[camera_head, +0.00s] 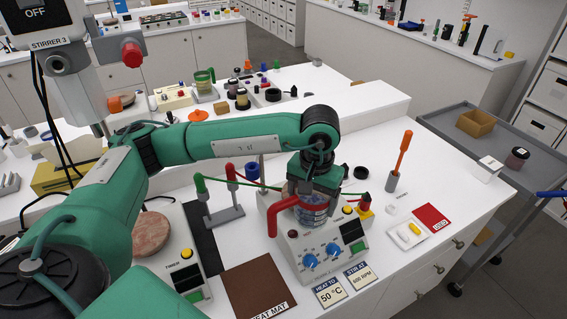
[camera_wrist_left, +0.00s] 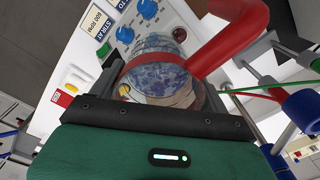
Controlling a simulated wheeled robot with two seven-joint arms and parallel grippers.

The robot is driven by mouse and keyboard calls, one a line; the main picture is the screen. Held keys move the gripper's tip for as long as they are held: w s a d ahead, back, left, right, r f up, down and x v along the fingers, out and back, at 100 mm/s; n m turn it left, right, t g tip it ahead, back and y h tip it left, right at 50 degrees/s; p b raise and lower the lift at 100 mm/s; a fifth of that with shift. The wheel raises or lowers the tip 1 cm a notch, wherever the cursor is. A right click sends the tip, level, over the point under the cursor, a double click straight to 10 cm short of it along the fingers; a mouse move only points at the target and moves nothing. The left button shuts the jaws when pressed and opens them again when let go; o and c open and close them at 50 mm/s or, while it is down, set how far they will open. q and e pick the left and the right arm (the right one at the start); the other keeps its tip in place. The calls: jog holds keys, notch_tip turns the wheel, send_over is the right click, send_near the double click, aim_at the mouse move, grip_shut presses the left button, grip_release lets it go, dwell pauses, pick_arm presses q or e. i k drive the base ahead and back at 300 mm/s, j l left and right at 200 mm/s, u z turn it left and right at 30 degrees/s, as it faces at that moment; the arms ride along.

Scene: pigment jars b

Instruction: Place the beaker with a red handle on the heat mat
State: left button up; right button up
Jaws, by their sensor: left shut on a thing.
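The beaker (camera_head: 314,216) is clear with bluish contents and has a red handle (camera_head: 281,213) pointing left. It is on or just above the stirrer hotplate (camera_head: 330,254); I cannot tell if they touch. My left gripper (camera_head: 313,186) points down and is shut on the beaker from above. In the left wrist view, the beaker (camera_wrist_left: 158,82) sits between the two fingers, with the red handle (camera_wrist_left: 232,42) to the right. The brown heat mat (camera_head: 255,284) lies bare, left of and nearer than the hotplate, cut by the bottom edge. My right gripper is out of view.
A dark strip and a device with a round brownish plate (camera_head: 152,232) lie left of the mat. Cards (camera_head: 330,293) lie before the hotplate.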

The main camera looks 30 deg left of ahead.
aim_at(257, 288)
jog(key=i+l+u, duration=0.1)
jog(key=l+u, duration=0.15)
jog(key=u, duration=0.15)
jog(key=l+u, duration=0.35)
jog(key=i+u, duration=0.1)
jog(key=u, duration=0.25)
jog(key=i+l+u, duration=0.1)
jog(key=u, duration=0.25)
